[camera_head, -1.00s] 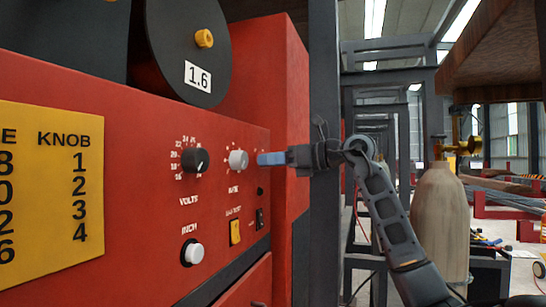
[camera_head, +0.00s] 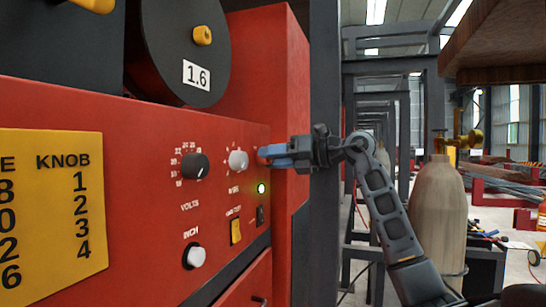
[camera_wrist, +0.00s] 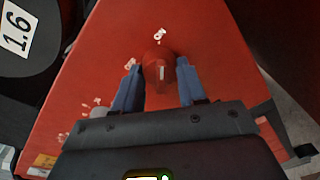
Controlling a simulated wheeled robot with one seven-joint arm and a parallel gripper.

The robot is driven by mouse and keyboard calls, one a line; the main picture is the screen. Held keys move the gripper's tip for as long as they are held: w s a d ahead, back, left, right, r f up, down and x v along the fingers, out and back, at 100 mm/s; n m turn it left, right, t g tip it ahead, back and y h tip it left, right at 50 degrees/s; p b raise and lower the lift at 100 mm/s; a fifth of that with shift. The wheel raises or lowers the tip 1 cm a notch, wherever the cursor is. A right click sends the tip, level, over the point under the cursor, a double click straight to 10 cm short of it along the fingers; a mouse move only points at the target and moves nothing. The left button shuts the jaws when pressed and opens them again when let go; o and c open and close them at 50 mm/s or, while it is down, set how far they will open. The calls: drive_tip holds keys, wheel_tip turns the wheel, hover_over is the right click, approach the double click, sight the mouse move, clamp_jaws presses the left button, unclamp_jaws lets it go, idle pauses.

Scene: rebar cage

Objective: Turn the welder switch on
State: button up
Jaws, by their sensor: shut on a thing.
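The red welder (camera_head: 130,200) fills the left of the head view. Its red rotary switch (camera_wrist: 160,68) shows in the wrist view, with a white pointer line and small white markings above it. My gripper (camera_wrist: 160,88) has its blue fingers on either side of this switch and is shut on it. In the head view my gripper (camera_head: 276,153) is at the welder's right front edge, where its fingers mostly hide the switch.
The panel carries a black volts knob (camera_head: 195,166), a grey knob (camera_head: 238,160), a white inch button (camera_head: 194,256) and a yellow switch (camera_head: 236,231). A wire spool (camera_head: 180,70) is above. A gas cylinder (camera_head: 438,215) stands to the right.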

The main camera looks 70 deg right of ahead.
idle(0.3)
drive_tip(key=o, duration=1.1)
drive_tip(key=shift+c, duration=0.2)
drive_tip(key=s+b, duration=0.2)
drive_tip(key=s, duration=0.5)
drive_tip(key=shift+s+d+r, duration=0.35)
drive_tip(key=shift+s+r, duration=0.05)
